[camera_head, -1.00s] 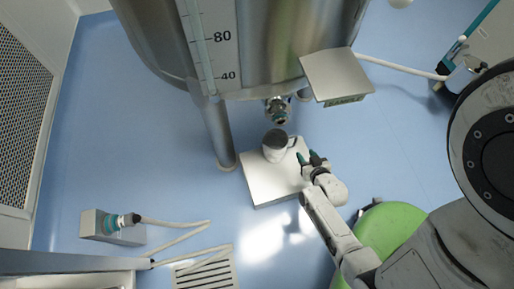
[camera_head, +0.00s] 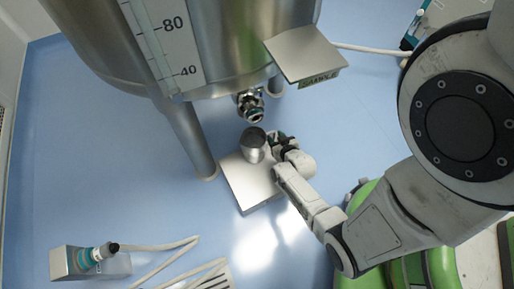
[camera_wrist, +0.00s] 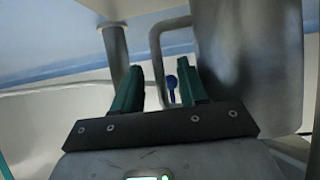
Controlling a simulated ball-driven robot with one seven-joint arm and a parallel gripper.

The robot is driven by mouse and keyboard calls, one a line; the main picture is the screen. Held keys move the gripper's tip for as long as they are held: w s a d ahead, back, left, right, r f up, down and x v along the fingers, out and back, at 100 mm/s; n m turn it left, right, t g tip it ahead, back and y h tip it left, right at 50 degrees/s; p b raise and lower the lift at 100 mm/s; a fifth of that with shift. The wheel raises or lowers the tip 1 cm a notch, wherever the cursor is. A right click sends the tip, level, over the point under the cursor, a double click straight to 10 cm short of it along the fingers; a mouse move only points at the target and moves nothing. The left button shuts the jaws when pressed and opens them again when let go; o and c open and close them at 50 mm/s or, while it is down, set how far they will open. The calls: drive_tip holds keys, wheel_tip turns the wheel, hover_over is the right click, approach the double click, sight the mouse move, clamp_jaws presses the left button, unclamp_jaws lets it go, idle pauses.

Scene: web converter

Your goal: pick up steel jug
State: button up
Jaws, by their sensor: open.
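The steel jug (camera_head: 252,148) stands upright on a low square platform (camera_head: 247,190) under the tank's valve. In the wrist view the jug's body (camera_wrist: 250,60) fills the upper right, with its handle (camera_wrist: 157,60) to the left of it. My gripper (camera_head: 275,140) is close to the right side of the jug, at the handle side. In the wrist view my gripper (camera_wrist: 160,75) is open, its two green fingers apart. The outer bar of the handle shows between the fingers. I cannot tell whether they touch it.
The big steel tank (camera_head: 225,50) stands behind, with a valve (camera_head: 250,105) above the jug and a leg (camera_head: 187,135) to its left. A sloped metal box (camera_head: 305,53) juts out at right. A hose fixture (camera_head: 90,260) lies front left. Blue floor is clear at left.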

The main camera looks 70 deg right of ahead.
drive_tip(key=shift+w+d+f, duration=0.4)
drive_tip(key=shift+d, duration=0.05)
clamp_jaws()
idle(1.1)
drive_tip(key=shift+r, duration=0.15)
